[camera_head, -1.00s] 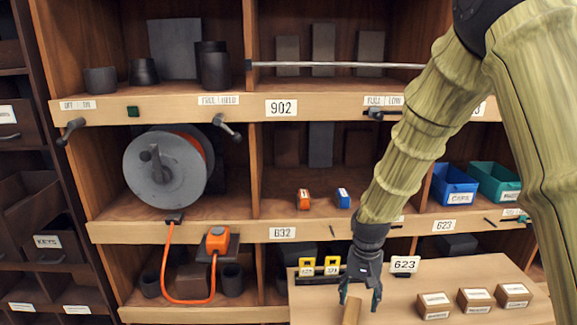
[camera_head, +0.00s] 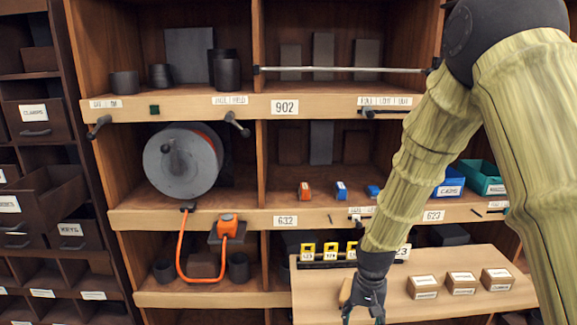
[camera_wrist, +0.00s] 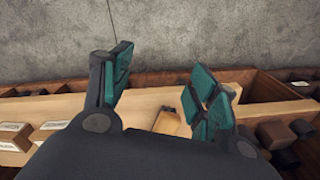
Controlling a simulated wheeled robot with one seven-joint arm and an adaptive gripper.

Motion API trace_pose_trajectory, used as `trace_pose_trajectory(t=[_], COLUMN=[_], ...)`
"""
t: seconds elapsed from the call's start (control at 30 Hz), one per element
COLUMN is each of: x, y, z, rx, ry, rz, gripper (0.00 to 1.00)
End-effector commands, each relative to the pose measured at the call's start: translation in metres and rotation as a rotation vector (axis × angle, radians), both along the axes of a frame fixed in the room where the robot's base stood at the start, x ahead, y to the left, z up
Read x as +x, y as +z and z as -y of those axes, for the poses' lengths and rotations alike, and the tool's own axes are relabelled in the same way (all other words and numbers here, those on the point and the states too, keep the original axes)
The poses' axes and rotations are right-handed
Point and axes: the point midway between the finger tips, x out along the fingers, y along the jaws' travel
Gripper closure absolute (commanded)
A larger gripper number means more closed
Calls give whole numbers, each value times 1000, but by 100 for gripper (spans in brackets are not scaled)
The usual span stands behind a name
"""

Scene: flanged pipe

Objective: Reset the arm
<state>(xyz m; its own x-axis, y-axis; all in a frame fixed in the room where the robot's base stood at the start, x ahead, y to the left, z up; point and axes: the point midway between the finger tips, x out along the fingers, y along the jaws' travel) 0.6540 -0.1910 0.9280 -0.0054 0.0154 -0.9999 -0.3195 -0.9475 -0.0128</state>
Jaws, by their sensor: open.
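My gripper (camera_head: 364,308) hangs at the end of my greenish-yellow arm, low in the head view, in front of the light wooden table's near-left part. Its fingers point down. In the wrist view my gripper (camera_wrist: 160,95) shows its teal-padded fingers spread apart, with nothing held between them. Beyond the fingers a small wooden block (camera_wrist: 167,121) lies on the light wood. In the head view this block (camera_head: 345,291) shows partly behind the gripper.
The table (camera_head: 470,311) carries several labelled wooden blocks (camera_head: 461,283) at right and yellow numbered tags (camera_head: 308,252) at its back. Behind it stands a shelf with a grey cable reel (camera_head: 182,162), an orange cable (camera_head: 180,265) and blue (camera_head: 449,183) and teal bins. Grey floor (camera_wrist: 200,35) is clear.

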Motion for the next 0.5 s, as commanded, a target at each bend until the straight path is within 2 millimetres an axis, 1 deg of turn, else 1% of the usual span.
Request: trace_pose_trajectory(t=[0.03,0.17,0.27,0.37,0.4,0.47,0.5], x=[-6,-20,-36,-57,-68,-87,-99], y=[-10,-36,-61,-91,-105,-126,-139], z=[0,2,4,6,7,9,10], rx=[2,9,14,20,23,26,27], ry=[5,20,36,56,66,80,90], rz=[-3,-4,-6,-7,-8,-8,-9], gripper=[40,40,40,40,40,40,40])
